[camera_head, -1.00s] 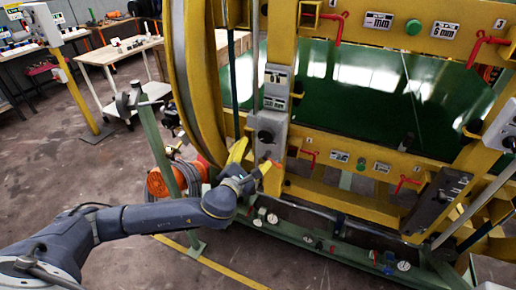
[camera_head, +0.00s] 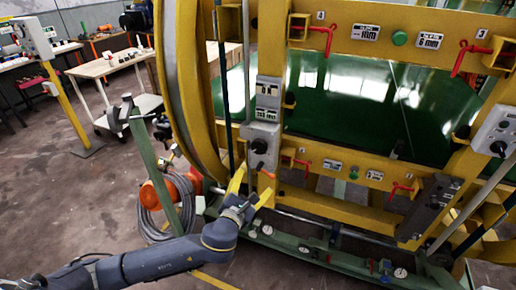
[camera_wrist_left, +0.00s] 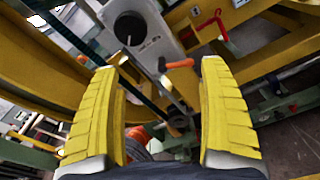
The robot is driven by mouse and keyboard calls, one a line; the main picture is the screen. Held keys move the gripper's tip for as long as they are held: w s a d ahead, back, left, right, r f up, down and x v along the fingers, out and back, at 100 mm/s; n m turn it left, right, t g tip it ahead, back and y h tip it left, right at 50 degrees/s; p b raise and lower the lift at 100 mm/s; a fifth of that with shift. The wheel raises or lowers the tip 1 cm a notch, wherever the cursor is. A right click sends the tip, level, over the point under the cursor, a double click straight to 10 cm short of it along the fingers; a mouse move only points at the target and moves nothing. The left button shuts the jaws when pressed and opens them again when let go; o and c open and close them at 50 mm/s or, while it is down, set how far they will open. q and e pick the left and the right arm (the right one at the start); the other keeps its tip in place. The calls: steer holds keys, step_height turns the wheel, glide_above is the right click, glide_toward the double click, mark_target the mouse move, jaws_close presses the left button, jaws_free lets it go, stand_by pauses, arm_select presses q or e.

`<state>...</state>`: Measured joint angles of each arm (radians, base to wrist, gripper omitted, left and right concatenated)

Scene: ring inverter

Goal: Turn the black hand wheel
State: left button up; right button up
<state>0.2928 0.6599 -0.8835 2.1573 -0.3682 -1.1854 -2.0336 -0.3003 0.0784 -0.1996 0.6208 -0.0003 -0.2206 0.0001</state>
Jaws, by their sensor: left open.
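A round black hand wheel (camera_head: 259,146) sits on the front of a grey control box (camera_head: 263,133) on the yellow frame's left post. It also shows in the left wrist view (camera_wrist_left: 130,28), at the top, beyond the fingertips. A similar black knob (camera_head: 498,147) is on a grey box at the right edge; I cannot tell from the look alone which one the task names. My left gripper (camera_head: 251,183) is open and empty, its yellow fingers pointing up just below the left wheel, apart from it. In the left wrist view the fingers (camera_wrist_left: 160,72) are wide apart. My right gripper is not seen.
An orange-handled lever (camera_wrist_left: 178,64) stands below the wheel, between the fingers in the wrist view. The yellow frame (camera_head: 185,80) curves up at left. A green post (camera_head: 155,165) and orange hose reel (camera_head: 170,190) stand left of the gripper. A green base rail (camera_head: 320,250) runs below.

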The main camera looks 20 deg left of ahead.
arm_select(q)
steer(key=n, duration=0.3)
steer(key=m+t, duration=0.1)
steer(key=m, duration=3.2)
glide_toward(258, 148)
steer(key=w, duration=1.1)
steer(key=shift+w+d+f, duration=0.1)
steer(key=shift+w+d, duration=0.25)
steer(key=shift+d, duration=0.05)
